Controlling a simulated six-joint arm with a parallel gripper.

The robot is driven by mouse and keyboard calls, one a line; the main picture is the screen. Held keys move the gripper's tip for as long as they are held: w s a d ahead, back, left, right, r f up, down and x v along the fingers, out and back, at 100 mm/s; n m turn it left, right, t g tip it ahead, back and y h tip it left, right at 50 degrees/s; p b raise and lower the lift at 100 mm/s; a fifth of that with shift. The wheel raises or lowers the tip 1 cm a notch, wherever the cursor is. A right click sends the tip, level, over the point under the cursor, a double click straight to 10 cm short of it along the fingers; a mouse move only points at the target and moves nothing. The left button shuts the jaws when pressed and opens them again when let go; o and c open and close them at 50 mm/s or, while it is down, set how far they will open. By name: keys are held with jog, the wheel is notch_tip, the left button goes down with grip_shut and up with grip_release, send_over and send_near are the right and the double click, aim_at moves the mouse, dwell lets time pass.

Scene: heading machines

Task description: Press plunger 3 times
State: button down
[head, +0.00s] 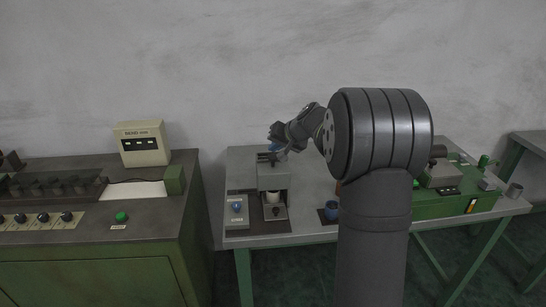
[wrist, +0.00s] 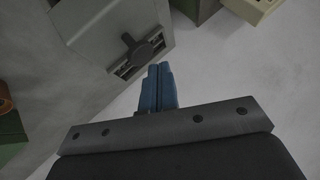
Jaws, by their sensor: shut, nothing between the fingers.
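In the wrist view, the grey machine housing (wrist: 95,30) is at the upper left, with a dark round-ended part (wrist: 143,47), possibly the plunger, over a slot. My gripper (wrist: 158,68) has its blue fingers together and empty, beside and apart from that part in the picture. In the head view my gripper (head: 276,147) is above the machine's top. Whether it touches anything there cannot be told; the machine's top is partly hidden.
A small box with a blue knob (head: 237,207) stands left of the machine. A blue cup-like item (head: 331,211) is to its right. A green-based machine (head: 440,180) stands at the table's right. A control bench (head: 120,215) with a cream display box (head: 142,143) is at the left.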

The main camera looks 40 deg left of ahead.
aim_at(275, 158)
jog(key=shift+f, duration=0.15)
jog(key=shift+f, duration=0.3)
jog(key=shift+f, duration=0.85)
dwell(1.3)
jog(key=shift+r, duration=1.25)
jog(key=shift+r, duration=0.1)
jog(key=shift+r, duration=2.45)
jog(key=shift+f, duration=0.1)
